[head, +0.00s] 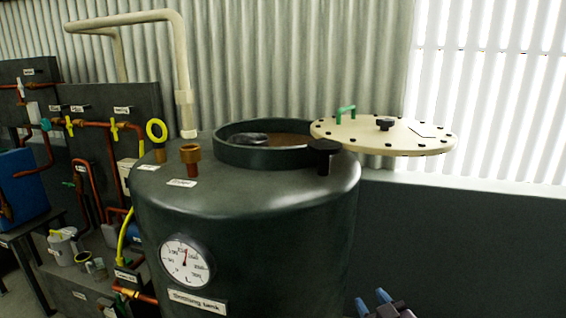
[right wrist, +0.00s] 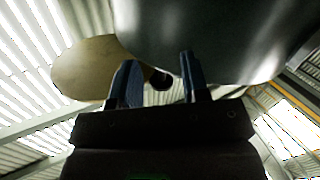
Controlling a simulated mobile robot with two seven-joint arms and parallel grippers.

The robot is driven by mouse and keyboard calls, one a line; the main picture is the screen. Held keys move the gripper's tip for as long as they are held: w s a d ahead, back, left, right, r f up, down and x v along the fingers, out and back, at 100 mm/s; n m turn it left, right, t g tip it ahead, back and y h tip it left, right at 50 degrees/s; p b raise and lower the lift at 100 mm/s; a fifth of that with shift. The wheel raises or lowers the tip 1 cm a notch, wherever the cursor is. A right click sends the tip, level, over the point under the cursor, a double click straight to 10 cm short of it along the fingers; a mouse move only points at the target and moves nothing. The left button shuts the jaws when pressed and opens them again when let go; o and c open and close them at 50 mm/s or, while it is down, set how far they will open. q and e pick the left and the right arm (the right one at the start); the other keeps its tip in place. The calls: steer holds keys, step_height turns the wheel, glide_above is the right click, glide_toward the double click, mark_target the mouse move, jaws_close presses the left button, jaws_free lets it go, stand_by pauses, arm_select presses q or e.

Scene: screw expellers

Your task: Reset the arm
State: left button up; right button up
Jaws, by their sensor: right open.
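My right gripper (head: 372,299) shows at the bottom edge of the head view, right of the dark green settling tank (head: 250,225) and apart from it. In the right wrist view its two blue fingers (right wrist: 158,88) stand apart with nothing between them. The lid also shows in the right wrist view (right wrist: 85,68). My left gripper is not in view.
Copper pipes, yellow valves (head: 114,131) and a blue box (head: 22,186) are on the left. A low grey wall (head: 460,230) runs along the right, with room before it.

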steer(key=s+d+f+m+g+h, duration=0.2)
steer(key=s+d+f, duration=0.2)
steer(key=s+f, duration=0.6)
steer(key=s+d+f+m+g+h, duration=0.2)
steer(key=s+d+f+g, duration=0.1)
steer(key=s+f, duration=0.6)
steer(key=s+d, duration=0.1)
steer(key=s, duration=0.3)
steer(key=shift+s+d+f+m, duration=0.2)
steer(key=shift+d+f+m, duration=0.1)
steer(key=shift+f, duration=0.05)
